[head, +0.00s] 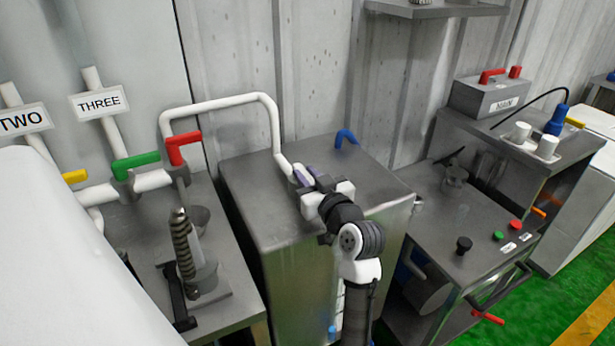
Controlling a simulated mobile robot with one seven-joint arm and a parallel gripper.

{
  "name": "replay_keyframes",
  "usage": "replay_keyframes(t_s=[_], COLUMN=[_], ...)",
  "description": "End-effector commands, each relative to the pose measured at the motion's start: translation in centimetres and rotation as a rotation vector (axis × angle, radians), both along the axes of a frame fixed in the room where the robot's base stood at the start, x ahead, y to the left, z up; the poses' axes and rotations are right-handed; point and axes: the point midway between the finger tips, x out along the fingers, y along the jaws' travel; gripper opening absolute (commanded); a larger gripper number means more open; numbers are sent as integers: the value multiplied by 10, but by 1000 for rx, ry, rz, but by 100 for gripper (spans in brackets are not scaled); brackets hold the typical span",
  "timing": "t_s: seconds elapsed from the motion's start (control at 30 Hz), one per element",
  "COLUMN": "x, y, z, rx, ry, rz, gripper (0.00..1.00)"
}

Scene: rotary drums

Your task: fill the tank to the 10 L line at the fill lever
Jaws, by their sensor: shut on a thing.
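The tank (255,190) is a grey metal box in the middle of the head view. A white pipe (235,99) bends over from the left and comes down at its top. My gripper (309,175) is at that pipe's lower end, just above the tank top. It is shut on what appears to be the fill lever, which is mostly hidden between the fingers. On the tank's front a pale gauge strip (339,300) shows partly beside my arm, with a blue part (332,331) low down. I cannot read the level or the 10 L line.
A blue bent handle (346,137) stands at the tank's back edge. On the left are pipes with a green handle (136,160) and a red handle (182,146), above a bench with a coiled spring (182,245). On the right is a bench with buttons (498,236).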

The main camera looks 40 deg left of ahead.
Motion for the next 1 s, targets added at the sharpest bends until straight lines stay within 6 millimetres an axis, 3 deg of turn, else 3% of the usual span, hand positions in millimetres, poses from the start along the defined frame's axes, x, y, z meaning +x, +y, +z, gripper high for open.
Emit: replay_keyframes(t_s=[0.6, 0.63, 0.77, 1.0], x=[6, 6, 6, 6], y=[-2, -2, -2, -2], z=[0, 0, 0, 0], rx=[0, 0, 0, 0], ry=[0, 0, 0, 0], rz=[120, 120, 120, 120], gripper=[0, 22, 40, 42])
